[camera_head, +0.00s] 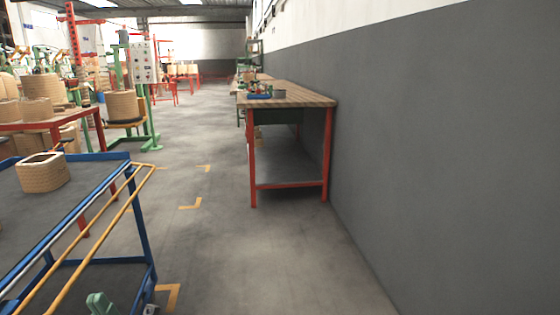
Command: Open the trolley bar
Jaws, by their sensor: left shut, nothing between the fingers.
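A blue trolley (142,222) stands at the left, with a dark top shelf and a lower shelf. A yellow bar (112,222) made of two long parallel rails runs along its right side, joined at the far end near the corner post. Whether the bar is latched does not show. My right gripper is not in view.
A beige coil (41,173) sits on the trolley's top shelf. A red-legged workbench (290,99) stands against the grey wall (440,150). A red table with coils (88,112) is behind the trolley. The floor (235,255) between trolley and wall is clear.

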